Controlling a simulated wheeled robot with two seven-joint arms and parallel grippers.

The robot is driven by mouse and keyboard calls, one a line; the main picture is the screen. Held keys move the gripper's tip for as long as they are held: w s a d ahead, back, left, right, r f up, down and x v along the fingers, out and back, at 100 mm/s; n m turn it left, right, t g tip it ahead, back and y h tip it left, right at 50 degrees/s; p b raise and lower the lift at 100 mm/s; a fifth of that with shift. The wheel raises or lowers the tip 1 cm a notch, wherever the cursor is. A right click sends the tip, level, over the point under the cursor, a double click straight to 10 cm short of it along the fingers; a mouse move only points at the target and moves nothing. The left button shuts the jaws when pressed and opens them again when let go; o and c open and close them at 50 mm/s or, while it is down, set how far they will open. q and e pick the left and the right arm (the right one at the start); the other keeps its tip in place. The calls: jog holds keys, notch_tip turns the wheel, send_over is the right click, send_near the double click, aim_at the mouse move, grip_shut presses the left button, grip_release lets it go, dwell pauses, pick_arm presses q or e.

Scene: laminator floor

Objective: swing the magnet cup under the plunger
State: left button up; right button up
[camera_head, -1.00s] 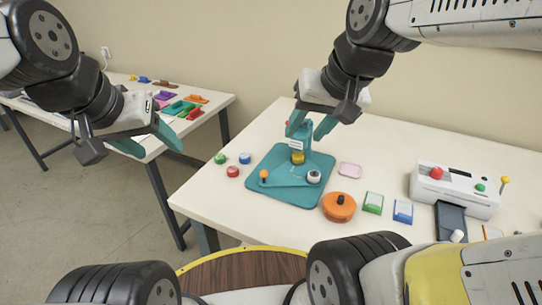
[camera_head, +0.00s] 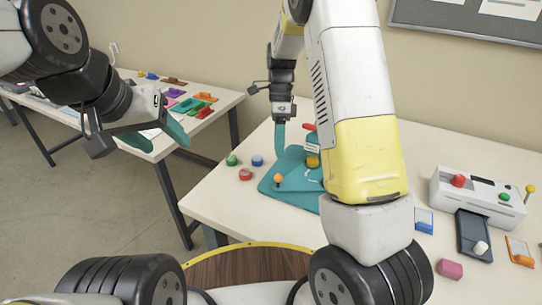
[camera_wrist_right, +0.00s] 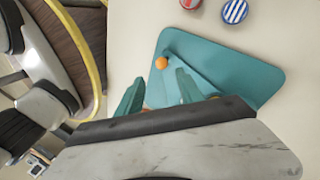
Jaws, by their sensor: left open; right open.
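The teal press base (camera_head: 268,188) lies on the white table; it also shows in the wrist view (camera_wrist_right: 262,78). A gold round piece (camera_head: 312,162) sits below the press's upright, near a red part (camera_head: 309,127). The magnet cup is hidden behind my right arm. My right gripper (camera_head: 280,142) is open and empty at the base's far left side. My left gripper (camera_head: 167,143) is open and empty, away from the press.
Green (camera_head: 231,159), blue (camera_head: 257,160) and red (camera_head: 245,174) round pieces lie left of the base. A white machine (camera_head: 480,198) stands at the right. My right arm crosses the middle. A second table (camera_head: 170,142) holds coloured parts at the left.

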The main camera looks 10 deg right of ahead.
jog(key=x, duration=0.8)
jog(key=shift+w+a+f, duration=0.1)
jog(key=shift+w+f, duration=0.05)
jog(key=shift+f, duration=0.15)
grip_shut()
dwell(1.2)
